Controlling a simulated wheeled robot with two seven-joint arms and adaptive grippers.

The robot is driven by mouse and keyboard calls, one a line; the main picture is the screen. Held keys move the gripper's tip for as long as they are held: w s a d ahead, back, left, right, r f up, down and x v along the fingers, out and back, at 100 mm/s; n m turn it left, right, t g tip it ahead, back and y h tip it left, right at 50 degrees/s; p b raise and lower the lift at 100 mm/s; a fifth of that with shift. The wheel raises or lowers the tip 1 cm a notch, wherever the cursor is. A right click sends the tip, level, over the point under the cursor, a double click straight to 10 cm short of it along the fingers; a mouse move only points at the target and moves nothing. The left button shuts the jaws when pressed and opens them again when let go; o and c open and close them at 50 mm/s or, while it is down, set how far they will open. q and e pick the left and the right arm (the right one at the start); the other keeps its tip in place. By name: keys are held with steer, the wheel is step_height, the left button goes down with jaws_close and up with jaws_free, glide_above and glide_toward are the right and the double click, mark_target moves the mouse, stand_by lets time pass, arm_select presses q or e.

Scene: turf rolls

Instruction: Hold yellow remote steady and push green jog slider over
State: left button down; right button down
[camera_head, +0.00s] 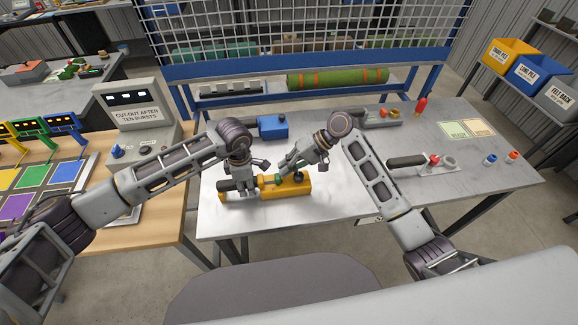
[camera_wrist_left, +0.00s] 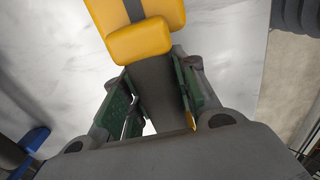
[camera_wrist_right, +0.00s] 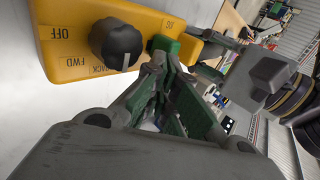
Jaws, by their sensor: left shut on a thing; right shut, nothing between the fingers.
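The yellow remote (camera_head: 290,188) lies on the grey table and has a dark grip at its left end. My left gripper (camera_head: 238,190) is shut on that dark grip (camera_wrist_left: 153,90), between its green pads in the left wrist view. The green jog slider (camera_wrist_right: 163,44) sits on the remote's face beside a black knob (camera_wrist_right: 117,44). My right gripper (camera_wrist_right: 162,62) is shut and empty, its tips right at the slider; I cannot tell whether they touch. The slider also shows small in the head view (camera_head: 278,179), partly hidden by the right gripper.
A blue box-shaped tool (camera_head: 272,126) lies behind the remote. A green roll with orange bands (camera_head: 337,78) rests on the back rack. A black-handled tool (camera_head: 408,161) lies to the right. A grey console (camera_head: 140,112) stands at left. The table's front is clear.

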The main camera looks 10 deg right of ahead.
steer(key=shift+a, duration=1.05)
stand_by(0.9)
arm_select(q)
steer(key=shift+f, duration=0.1)
arm_select(e)
steer(key=v, duration=1)
stand_by(0.4)
arm_select(q)
steer(key=c, duration=1)
jaws_free()
steer(key=shift+c, duration=0.2)
steer(key=shift+r, duration=0.2)
steer(key=shift+r, duration=5.85)
